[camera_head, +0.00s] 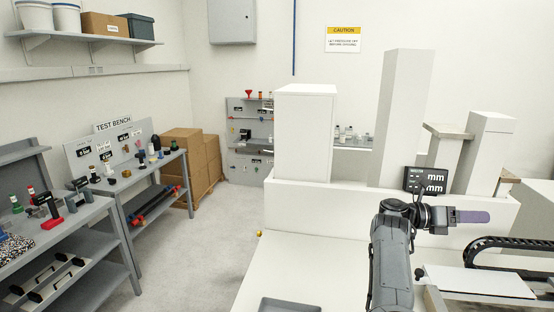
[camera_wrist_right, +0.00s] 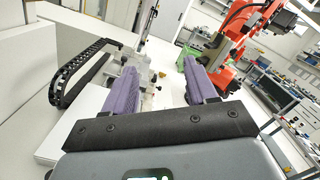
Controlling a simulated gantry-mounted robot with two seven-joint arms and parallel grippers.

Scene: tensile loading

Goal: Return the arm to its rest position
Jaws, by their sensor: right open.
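My right arm rises from the bottom of the head view, and its gripper (camera_head: 474,216) points to the right in front of the white machine body (camera_head: 360,210). Only one purple finger shows clearly there, seen side-on. In the right wrist view the two purple fingers of this gripper (camera_wrist_right: 163,72) stand well apart with nothing held between them. Metal machine parts (camera_wrist_right: 133,85) show beyond the fingers, over a white surface. My left gripper is in neither view.
A black cable chain (camera_head: 510,243) lies right of my arm; it also shows in the wrist view (camera_wrist_right: 80,72). A small display (camera_head: 426,181) stands behind the gripper. A grey tray (camera_head: 290,305) sits at the front. An orange-red mechanical arm (camera_wrist_right: 236,42) shows beyond the fingers. Open floor (camera_head: 205,240) lies left.

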